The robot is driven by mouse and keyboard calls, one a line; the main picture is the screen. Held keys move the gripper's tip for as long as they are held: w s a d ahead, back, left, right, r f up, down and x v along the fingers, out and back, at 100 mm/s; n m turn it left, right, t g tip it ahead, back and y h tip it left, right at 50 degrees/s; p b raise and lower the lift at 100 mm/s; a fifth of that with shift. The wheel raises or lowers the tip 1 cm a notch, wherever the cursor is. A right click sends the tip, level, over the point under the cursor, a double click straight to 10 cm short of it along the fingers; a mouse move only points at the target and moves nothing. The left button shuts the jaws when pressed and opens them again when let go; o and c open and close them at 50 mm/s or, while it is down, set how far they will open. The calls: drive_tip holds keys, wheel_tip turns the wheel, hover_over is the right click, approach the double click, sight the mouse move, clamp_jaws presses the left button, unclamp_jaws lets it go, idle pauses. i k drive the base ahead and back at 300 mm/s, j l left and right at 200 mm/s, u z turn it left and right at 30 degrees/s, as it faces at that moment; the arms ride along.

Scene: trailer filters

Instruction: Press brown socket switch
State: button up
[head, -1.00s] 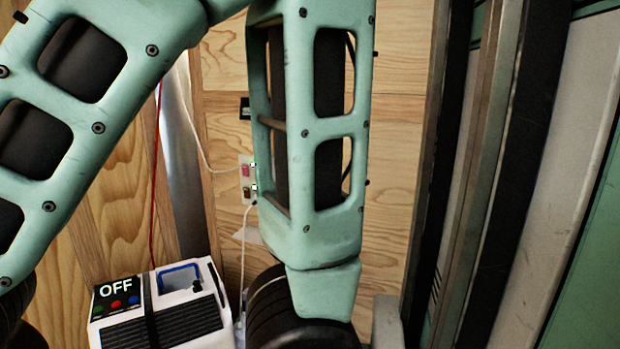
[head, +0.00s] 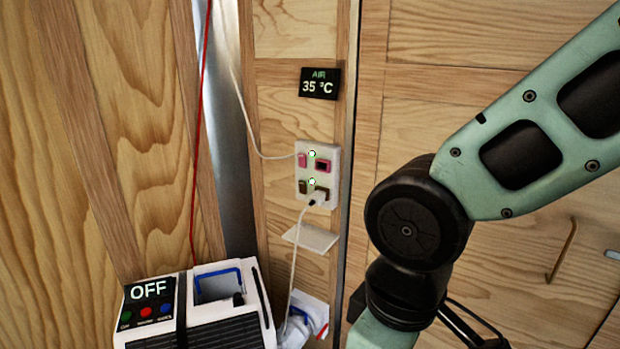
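The brown switch (head: 303,186) is the small lower-left rocker on a white wall socket panel (head: 332,178). A brown socket (head: 322,193) sits to its right, with a white plug (head: 316,199) and cable at it. A green light glows just above the brown pair. A pink switch (head: 303,160) and a pink socket (head: 323,166) are in the upper row, also with a green light. My arm is on the right, apart from the panel in the picture. I cannot make out my gripper's fingers; the arm's end runs out at the bottom.
A black display (head: 319,83) above the panel reads AIR 35 °C. A white machine (head: 205,310) with an OFF screen (head: 149,291) stands below left. A small white ledge (head: 311,237) juts below the panel. A red cable (head: 200,130) hangs at left.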

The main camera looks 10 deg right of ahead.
sight(302, 185)
drive_tip(key=i+j+u, duration=0.1)
drive_tip(key=i+u, duration=0.2)
drive_tip(key=i, duration=0.7)
